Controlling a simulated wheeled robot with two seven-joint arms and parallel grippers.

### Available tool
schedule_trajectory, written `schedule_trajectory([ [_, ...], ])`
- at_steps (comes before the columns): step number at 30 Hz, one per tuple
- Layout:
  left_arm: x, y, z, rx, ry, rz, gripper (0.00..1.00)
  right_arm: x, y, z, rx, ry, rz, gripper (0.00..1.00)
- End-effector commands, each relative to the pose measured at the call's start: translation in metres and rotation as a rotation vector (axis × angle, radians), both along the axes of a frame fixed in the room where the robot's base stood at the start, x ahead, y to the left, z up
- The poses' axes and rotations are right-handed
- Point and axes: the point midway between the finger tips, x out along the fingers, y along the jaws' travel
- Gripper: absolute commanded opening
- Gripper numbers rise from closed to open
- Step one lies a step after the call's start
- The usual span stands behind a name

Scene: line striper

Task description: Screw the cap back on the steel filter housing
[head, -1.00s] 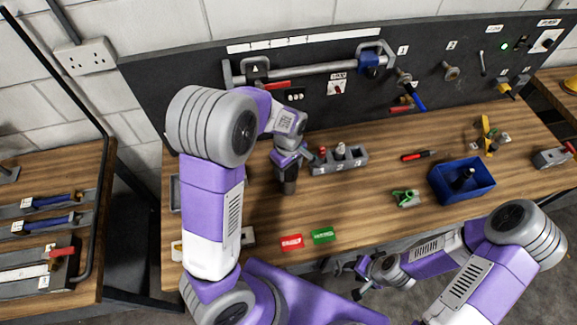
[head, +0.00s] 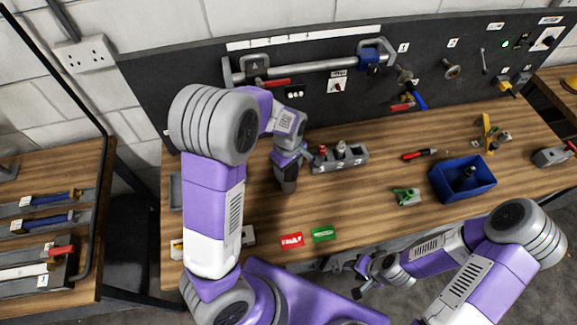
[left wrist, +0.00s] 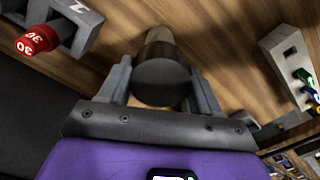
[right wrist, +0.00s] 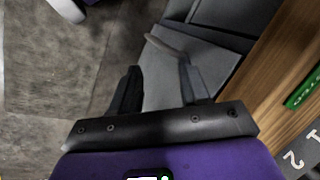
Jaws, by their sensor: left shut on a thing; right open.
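My left gripper (head: 290,158) points down over the left part of the bench and is shut on a dark round cap (left wrist: 160,82), one finger on either side. A shiny steel cylinder, the filter housing (left wrist: 158,42), shows beyond the cap in the left wrist view; in the head view its dark side (head: 287,180) shows below the gripper. The cap looks in line with the housing; whether its thread is engaged cannot be seen. My right gripper (right wrist: 160,75) is open and empty; in the head view (head: 347,276) it is in front of the bench edge.
A grey numbered holder (head: 352,160) with red-topped and steel parts stands right beside the left gripper. Red (head: 291,240) and green (head: 323,234) labels lie near the front edge. A blue bin (head: 482,190) and green clamp (head: 405,196) are further right.

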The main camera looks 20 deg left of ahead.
Motion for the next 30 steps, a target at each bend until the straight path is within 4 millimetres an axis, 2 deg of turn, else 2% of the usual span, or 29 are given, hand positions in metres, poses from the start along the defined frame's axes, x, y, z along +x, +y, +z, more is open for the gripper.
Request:
schedule_trajectory([
  [30,0.0001,0.0000,-0.0051,0.000,0.000,0.000,0.34,0.0000,0.0000,-0.0009,0.000,0.000,0.000,0.46],
])
